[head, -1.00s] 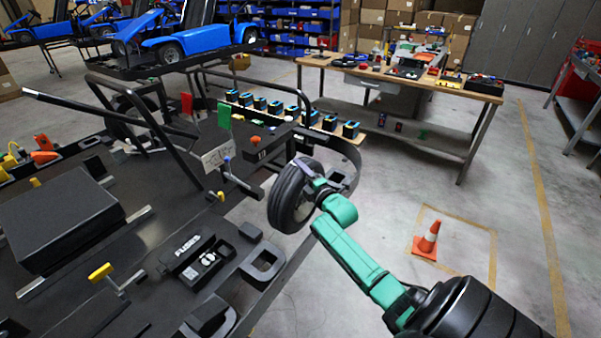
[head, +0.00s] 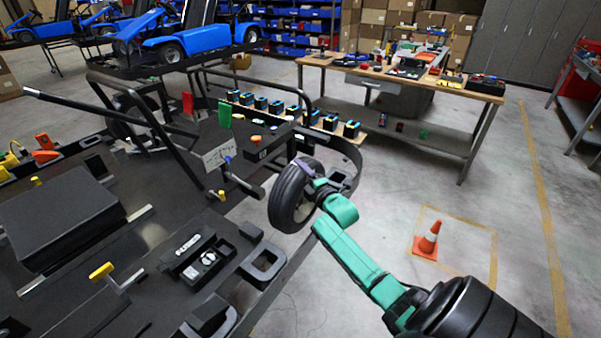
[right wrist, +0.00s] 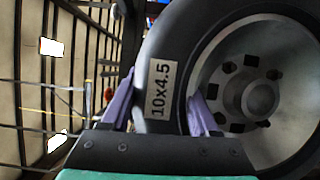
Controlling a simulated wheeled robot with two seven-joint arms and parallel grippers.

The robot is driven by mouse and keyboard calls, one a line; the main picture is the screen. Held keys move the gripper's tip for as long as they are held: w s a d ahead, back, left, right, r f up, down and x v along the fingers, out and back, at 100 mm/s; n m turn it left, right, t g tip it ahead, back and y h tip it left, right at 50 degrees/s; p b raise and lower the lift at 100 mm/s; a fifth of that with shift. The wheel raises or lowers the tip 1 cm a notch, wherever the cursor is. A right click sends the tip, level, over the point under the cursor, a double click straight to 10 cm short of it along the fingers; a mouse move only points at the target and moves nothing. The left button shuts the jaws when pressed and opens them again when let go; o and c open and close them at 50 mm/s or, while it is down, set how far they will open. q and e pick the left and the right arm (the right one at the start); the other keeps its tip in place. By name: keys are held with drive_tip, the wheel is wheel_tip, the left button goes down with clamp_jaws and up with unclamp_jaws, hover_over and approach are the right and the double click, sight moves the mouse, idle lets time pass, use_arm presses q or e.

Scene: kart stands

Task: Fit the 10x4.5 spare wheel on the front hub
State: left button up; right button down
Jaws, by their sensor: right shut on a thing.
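The spare wheel (head: 285,198) is a black tyre on a grey rim, standing upright beside the near right corner of the black kart (head: 150,230). In the right wrist view the wheel shows large, with the label 10x4.5 (right wrist: 158,88) on its tyre and dark bolts or holes around the rim's middle (right wrist: 245,97). My right gripper (head: 312,180) is shut on the tyre, one purple finger on each side of it, as the right wrist view also shows (right wrist: 160,108). The front hub is not clearly seen; I cannot tell whether the wheel touches it. My left gripper is out of view.
A black tube bumper (head: 345,150) curves round the kart's end near the wheel. A workbench (head: 420,80) with parts stands behind. An orange cone (head: 428,240) stands on open floor to the right. Small switches and a black box (head: 60,215) lie on the kart's deck.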

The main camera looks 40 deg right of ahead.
sight(290, 166)
drive_tip(key=shift+w+a+r+b, duration=0.1)
drive_tip(key=shift+w+a+b, duration=0.1)
drive_tip(key=shift+w+b, duration=0.4)
drive_tip(key=shift+w+a+r+b, duration=0.15)
drive_tip(key=shift+w+b, duration=0.2)
drive_tip(key=shift+w, duration=0.35)
drive_tip(key=shift+w+a+r+b, duration=0.1)
drive_tip(key=shift+w+a+b, duration=0.1)
drive_tip(key=shift+w+b, duration=0.4)
idle(0.8)
drive_tip(key=shift+c, duration=1.3)
unclamp_jaws()
drive_tip(key=shift+o, duration=1)
drive_tip(key=shift+s, duration=0.1)
drive_tip(key=shift+s+a, duration=0.1)
drive_tip(key=shift+a, duration=0.05)
